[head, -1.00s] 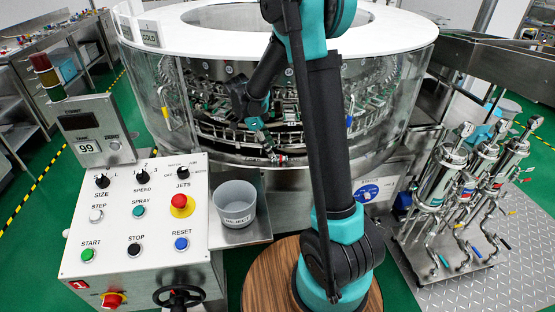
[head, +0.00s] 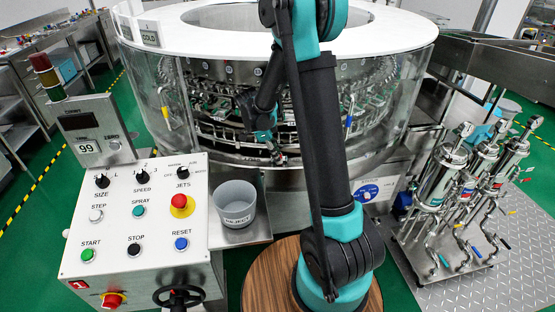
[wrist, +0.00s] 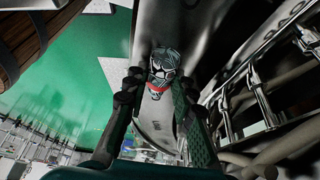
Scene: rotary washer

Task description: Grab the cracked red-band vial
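The cracked red-band vial (wrist: 162,68) shows in the wrist view as clear glass with dark crack lines and a red band at its near end. It lies between the two finger tips of my gripper (wrist: 155,92). A gap shows between the left finger and the vial; the right finger is close to it, and I cannot tell whether they touch. My gripper is open. In the head view my gripper (head: 279,157) is at the washer's (head: 205,128) front lower opening, and the vial is too small to make out clearly there.
A grey reject cup (head: 234,206) stands on a steel shelf beside the control panel (head: 140,220). In the wrist view, metal holders and rails (wrist: 262,85) run close on the right. A dark metal wall lies beyond the vial. Green floor shows at the left.

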